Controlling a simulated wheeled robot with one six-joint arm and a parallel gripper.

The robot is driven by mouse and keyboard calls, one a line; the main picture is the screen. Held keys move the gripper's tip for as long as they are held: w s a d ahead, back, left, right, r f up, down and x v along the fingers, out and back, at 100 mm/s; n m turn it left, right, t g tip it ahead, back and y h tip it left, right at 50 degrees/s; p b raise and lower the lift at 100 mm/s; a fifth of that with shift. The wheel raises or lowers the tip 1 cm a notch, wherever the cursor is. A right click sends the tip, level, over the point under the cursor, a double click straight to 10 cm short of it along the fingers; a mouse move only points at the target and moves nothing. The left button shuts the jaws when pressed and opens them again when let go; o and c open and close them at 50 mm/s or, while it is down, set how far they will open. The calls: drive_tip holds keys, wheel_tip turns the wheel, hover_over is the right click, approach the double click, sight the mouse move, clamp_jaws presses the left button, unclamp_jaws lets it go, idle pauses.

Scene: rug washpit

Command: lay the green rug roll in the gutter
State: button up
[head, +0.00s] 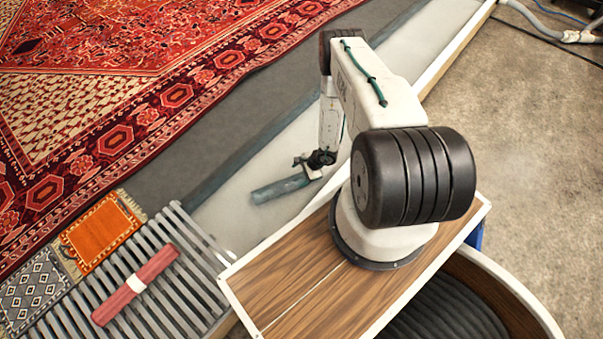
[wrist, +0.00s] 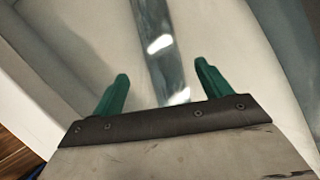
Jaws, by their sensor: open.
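The green rug roll (head: 280,188), a dull grey-green cylinder, lies in the pale gutter (head: 238,212), beside and below my gripper (head: 313,162). In the wrist view, a long grey-green strip with bright patches, which looks like the rug roll (wrist: 152,18), runs between the green fingers of my gripper (wrist: 161,72). The fingers are open and stand apart from it on both sides. The near end of the strip is hidden behind the gripper's dark front edge. I cannot tell the exact height of the gripper above it.
A slatted rack (head: 192,245) at lower left bears a red roll (head: 135,285) with a white band, an orange mat (head: 100,232) and a grey patterned mat (head: 35,290). A large red rug (head: 110,70) lies beyond the gutter. Bare floor (head: 520,110) is at right.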

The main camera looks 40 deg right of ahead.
drive_tip(key=w+r+n+y, duration=0.1)
drive_tip(key=w+r+n, duration=0.1)
drive_tip(key=w+r, duration=0.5)
drive_tip(key=w+a+r+n, duration=0.1)
drive_tip(key=w+r, duration=0.1)
drive_tip(key=r, duration=0.9)
drive_tip(key=w+r+n+y, duration=0.1)
drive_tip(key=w+r+n, duration=0.1)
drive_tip(key=w+r, duration=0.5)
drive_tip(key=s+a+r+n+g+y, duration=0.1)
drive_tip(key=a+r+n, duration=0.25)
drive_tip(key=r, duration=1.05)
drive_tip(key=s+a+r+n, duration=0.1)
drive_tip(key=a+r+n, duration=0.3)
drive_tip(key=r, duration=0.9)
drive_tip(key=s+a+r+n+g+h, duration=0.1)
drive_tip(key=s+a+r+n, duration=0.1)
drive_tip(key=s+a+r, duration=0.5)
drive_tip(key=s+a+r+n+g+h, duration=0.1)
drive_tip(key=s+a+r+n, duration=0.15)
drive_tip(key=s+r, duration=0.85)
drive_tip(key=s+d+r+n+h, duration=0.1)
drive_tip(key=s+r, duration=0.3)
drive_tip(key=s, duration=0.5)
drive_tip(key=s+d+r+n+h, duration=0.1)
drive_tip(key=s+r+h, duration=0.3)
drive_tip(key=s, duration=0.6)
drive_tip(key=shift+s+d+r+n+h, duration=0.3)
drive_tip(key=shift+r+n, duration=0.35)
drive_tip(key=shift+n, duration=0.25)
